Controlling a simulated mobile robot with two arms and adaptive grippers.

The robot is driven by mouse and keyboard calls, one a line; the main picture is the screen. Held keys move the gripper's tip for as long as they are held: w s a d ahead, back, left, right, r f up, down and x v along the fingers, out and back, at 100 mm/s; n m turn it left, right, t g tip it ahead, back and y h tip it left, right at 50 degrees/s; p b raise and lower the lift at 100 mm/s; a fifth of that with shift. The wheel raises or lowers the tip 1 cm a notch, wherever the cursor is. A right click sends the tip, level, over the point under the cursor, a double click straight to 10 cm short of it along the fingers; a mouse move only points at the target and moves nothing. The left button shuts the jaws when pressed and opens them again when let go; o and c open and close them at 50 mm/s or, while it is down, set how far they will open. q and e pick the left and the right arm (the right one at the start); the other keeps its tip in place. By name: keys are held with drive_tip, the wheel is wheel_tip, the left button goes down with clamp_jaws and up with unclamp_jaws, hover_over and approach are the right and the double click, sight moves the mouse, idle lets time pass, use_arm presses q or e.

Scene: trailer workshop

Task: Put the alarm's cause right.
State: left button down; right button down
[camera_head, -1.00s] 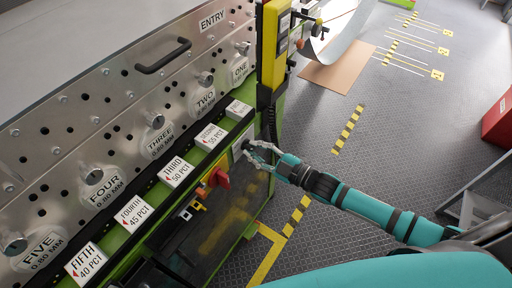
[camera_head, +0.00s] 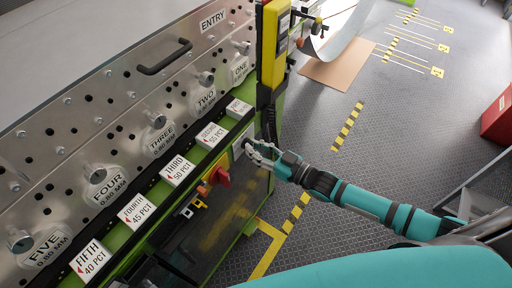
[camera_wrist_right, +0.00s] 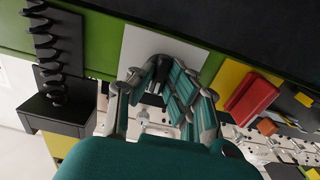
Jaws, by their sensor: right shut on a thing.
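My right gripper (camera_head: 250,149) is at the front of the machine, beside the sign row, and its fingers are shut on a small black knob. In the right wrist view the fingers (camera_wrist_right: 160,85) close around the black knob (camera_wrist_right: 158,66), which stands in front of a pale square plate (camera_wrist_right: 187,47). The fingers hide much of the knob, and I cannot read its setting. Along the machine are signs, among them THIRD 50 PCT (camera_head: 177,171), FOURTH 45 PCT (camera_head: 137,210) and FIFTH 40 PCT (camera_head: 91,261). My left gripper is not in view.
A red rotary switch (camera_head: 219,177) on yellow sits left of my gripper. A yellow pendant post (camera_head: 273,45) stands just behind. A red box (camera_head: 497,120) is at the far right. The floor between is clear, with yellow-black tape (camera_head: 348,127).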

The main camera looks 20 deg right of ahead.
idle(0.3)
drive_tip(key=c, duration=1.3)
unclamp_jaws()
drive_tip(key=shift+c, duration=0.2)
drive_tip(key=v, duration=1.2)
drive_tip(key=shift+d, duration=0.1)
